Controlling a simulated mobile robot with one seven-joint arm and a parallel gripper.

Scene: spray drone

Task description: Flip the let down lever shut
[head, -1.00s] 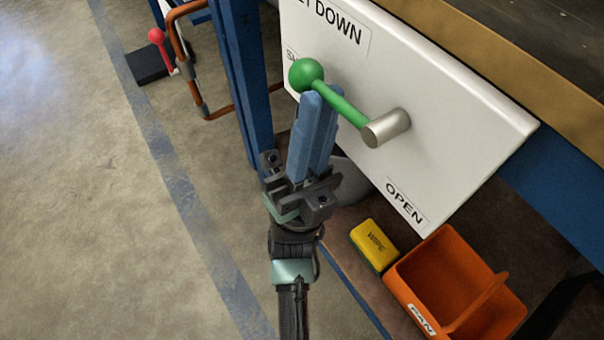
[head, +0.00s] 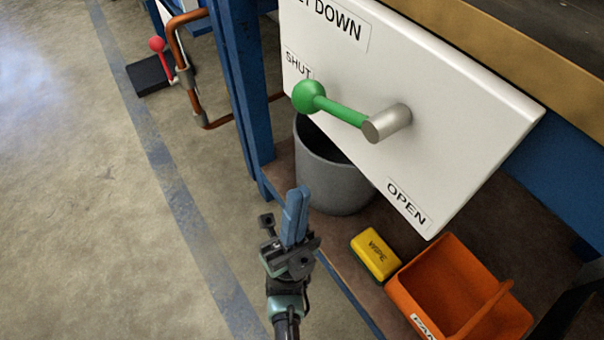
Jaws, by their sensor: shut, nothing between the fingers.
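The let down lever (head: 338,110) is a green rod with a green ball knob (head: 308,97) at its left end. It turns on a silver pivot (head: 388,123) on a white panel (head: 450,120) lettered "DOWN". The rod points left and slightly up, with the knob just below the "SHUT" label (head: 298,64). The "OPEN" label (head: 408,205) is at the panel's lower corner. My gripper (head: 298,192) has blue fingers, is shut and empty, and is below the knob in the picture, clear of the lever.
A grey bin (head: 335,180) stands under the panel on a brown shelf. A yellow "WIPE" sponge (head: 375,252) and an orange caddy (head: 455,290) are to its right. A blue post (head: 240,80) and copper pipe (head: 190,75) stand left. The floor at left is open.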

